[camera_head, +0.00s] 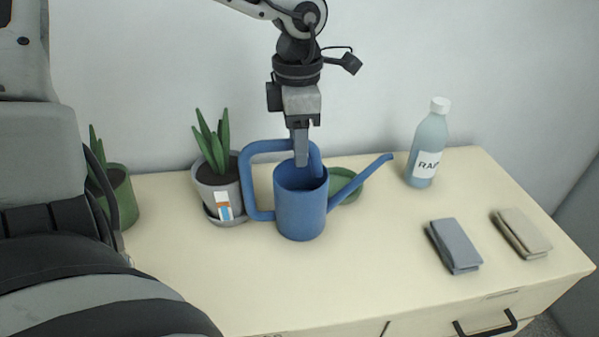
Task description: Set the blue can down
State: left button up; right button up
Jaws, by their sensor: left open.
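The blue can (300,212) is a watering can. It looks upright on the cream cabinet top (370,282), with its spout pointing right and its large handle loop on the left. My left gripper (301,160) comes down from above, right over the can's mouth and beside the upper end of the handle. The gripper is open. Its fingertips overlap the handle and rim in this view, so I cannot tell whether they touch the can. My right gripper is not in view.
A grey potted plant (218,190) stands close left of the can. A green saucer (349,190) lies behind it. A bottle (428,145) stands at the back right. A blue-grey folded cloth (454,246) and a beige one (521,233) lie right. The front middle is clear.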

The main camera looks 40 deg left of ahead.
pick_arm(q)
jog(key=shift+f, duration=0.9)
grip_shut()
jog(key=shift+w+r, duration=0.1)
jog(key=shift+r, duration=0.05)
dwell(0.5)
